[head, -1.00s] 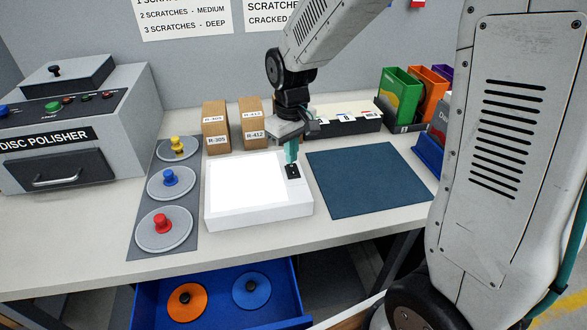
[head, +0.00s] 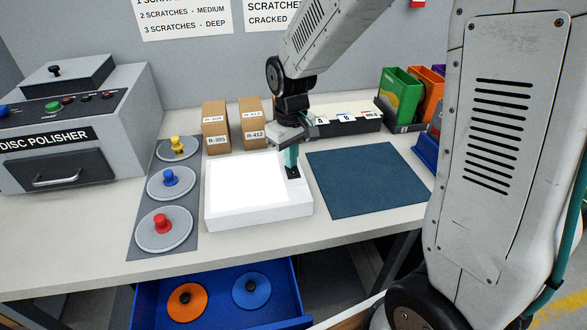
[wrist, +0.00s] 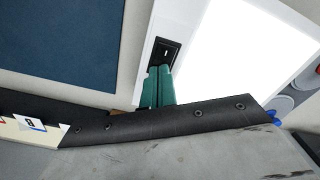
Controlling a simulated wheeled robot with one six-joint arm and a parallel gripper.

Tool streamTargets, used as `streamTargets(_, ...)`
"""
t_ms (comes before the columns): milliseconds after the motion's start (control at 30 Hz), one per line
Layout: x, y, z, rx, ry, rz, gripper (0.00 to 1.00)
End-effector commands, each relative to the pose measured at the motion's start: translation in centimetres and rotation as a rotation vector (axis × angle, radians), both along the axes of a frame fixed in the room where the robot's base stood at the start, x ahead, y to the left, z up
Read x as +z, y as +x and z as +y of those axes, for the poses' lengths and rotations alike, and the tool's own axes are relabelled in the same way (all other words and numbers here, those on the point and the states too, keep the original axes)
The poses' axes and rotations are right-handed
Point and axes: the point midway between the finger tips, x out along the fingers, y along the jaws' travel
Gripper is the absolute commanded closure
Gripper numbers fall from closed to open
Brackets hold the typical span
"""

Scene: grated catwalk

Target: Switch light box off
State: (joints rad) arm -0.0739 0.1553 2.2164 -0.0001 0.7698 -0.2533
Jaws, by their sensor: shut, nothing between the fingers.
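The light box (head: 247,217) is a white box on the bench, and its top panel glows bright white; it also shows in the wrist view (wrist: 245,45). Its black rocker switch (head: 293,173) is at the right side of its top; the wrist view shows the switch (wrist: 165,52) with a white mark. My gripper (head: 291,164) is shut and empty, with teal fingers pointing down at the switch. In the wrist view the fingertips (wrist: 160,70) overlap the near end of the switch. I cannot tell whether they touch it.
A dark blue mat (head: 365,180) lies right of the box. Discs with yellow, blue and red knobs (head: 163,230) lie to its left. Small cartons (head: 215,128) and a black card tray (head: 345,122) stand behind. An open blue drawer (head: 220,300) juts out below.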

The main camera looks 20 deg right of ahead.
Motion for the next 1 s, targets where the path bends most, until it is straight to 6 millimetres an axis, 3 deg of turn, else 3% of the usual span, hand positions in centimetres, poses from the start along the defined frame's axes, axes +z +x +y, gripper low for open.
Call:
streamTargets(267,0.1,0.0,0.0,0.000,0.000,0.000,1.00)
streamTargets(1000,6.0,0.0,0.0,0.000,0.000,-0.001,1.00)
